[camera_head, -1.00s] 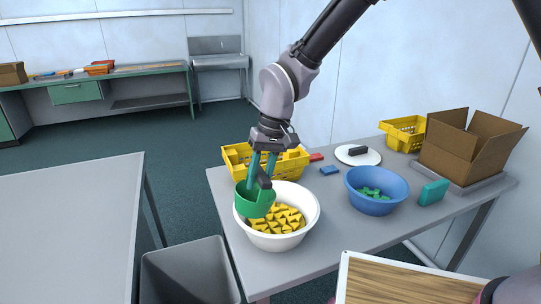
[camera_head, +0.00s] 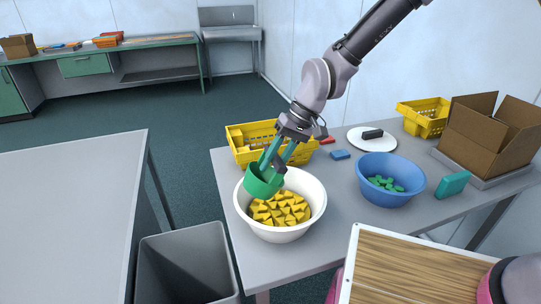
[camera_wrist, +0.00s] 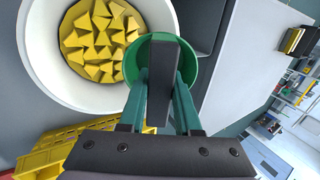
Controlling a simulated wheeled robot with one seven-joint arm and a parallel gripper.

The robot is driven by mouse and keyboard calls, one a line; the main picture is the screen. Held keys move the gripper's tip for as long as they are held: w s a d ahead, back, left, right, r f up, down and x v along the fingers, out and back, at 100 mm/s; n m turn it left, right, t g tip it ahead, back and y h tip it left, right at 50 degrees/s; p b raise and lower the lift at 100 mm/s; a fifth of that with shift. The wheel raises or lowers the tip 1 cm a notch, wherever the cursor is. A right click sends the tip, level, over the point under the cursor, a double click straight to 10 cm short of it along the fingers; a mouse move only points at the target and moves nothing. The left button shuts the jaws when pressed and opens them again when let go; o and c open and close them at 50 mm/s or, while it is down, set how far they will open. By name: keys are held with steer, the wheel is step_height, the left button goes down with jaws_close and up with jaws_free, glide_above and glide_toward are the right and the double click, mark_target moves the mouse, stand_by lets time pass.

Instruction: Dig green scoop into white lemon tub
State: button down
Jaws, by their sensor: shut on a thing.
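The white tub (camera_head: 316,212) stands on the grey table and holds several yellow wedge-shaped pieces (camera_head: 281,208); it also shows in the wrist view (camera_wrist: 45,80). My gripper (camera_head: 281,160) is shut on the dark handle (camera_wrist: 160,85) of the green scoop (camera_head: 262,182). The scoop is tilted over the back left rim of the tub, above the yellow pieces. In the wrist view the scoop's green cup (camera_wrist: 195,72) is beside the tub's rim and partly hidden by the handle and fingers. I cannot tell whether it touches the rim. No pieces show inside the visible part of the cup.
A yellow basket (camera_head: 250,150) stands behind the tub. A blue bowl (camera_head: 413,190) with green pieces is to the right, near a teal block (camera_head: 452,185) and an open cardboard box (camera_head: 476,140). A grey bin (camera_head: 185,262) stands at the table's left front.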

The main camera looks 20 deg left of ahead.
mark_target(278, 157)
steer(key=shift+w+d+f+g+y, duration=0.45)
steer(key=shift+f+g+y, duration=0.15)
steer(key=shift+f, duration=1.35)
steer(key=shift+w+d+f+g+y, duration=0.3)
steer(key=shift+d+f+g+y, duration=0.35)
steer(key=shift+f, duration=1.3)
steer(key=shift+w+d+f+g+y, duration=0.35)
steer(key=shift+f+y, duration=0.4)
steer(key=shift+f, duration=1.2)
steer(key=shift+w+d+r+t+h, duration=0.15)
steer(key=shift+r+t+h, duration=0.1)
steer(key=shift+t+h, duration=0.35)
steer(key=shift+s+a+r+t+h, duration=0.35)
steer(key=shift+r+t+h, duration=0.75)
steer(key=shift+r, duration=1.25)
steer(key=shift+s+a+r+t+h, duration=0.35)
steer(key=shift+r+t+h, duration=0.75)
steer(key=shift+r, duration=1.25)
steer(key=shift+s+a+r+t+h, duration=0.2)
steer(key=shift+a+r+t+h, duration=0.4)
steer(key=shift+r+h, duration=1.3)
